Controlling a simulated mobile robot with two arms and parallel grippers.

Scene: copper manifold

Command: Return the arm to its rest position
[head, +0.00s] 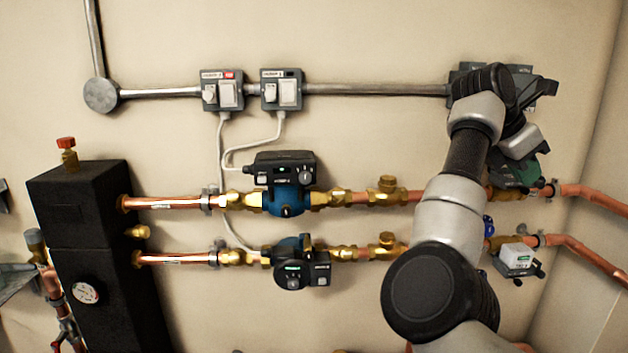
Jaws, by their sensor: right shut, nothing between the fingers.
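My right arm (450,205) rises from the bottom right, across the right part of the two copper pipe runs, up to the grey switch boxes (468,72) at the upper right. My right gripper (541,90) is at its far end, in front of those boxes and partly hidden by my wrist. It is shut and holds nothing. Whether it touches a box cannot be told. My left arm and gripper are not in view.
Two grey switch boxes (222,91) (282,90) hang on the conduit. An upper pump (286,186) and a lower pump (292,262) sit on the copper pipes. A black manifold block (85,225) stands at left. A grey-white valve actuator (517,260) is right of my arm.

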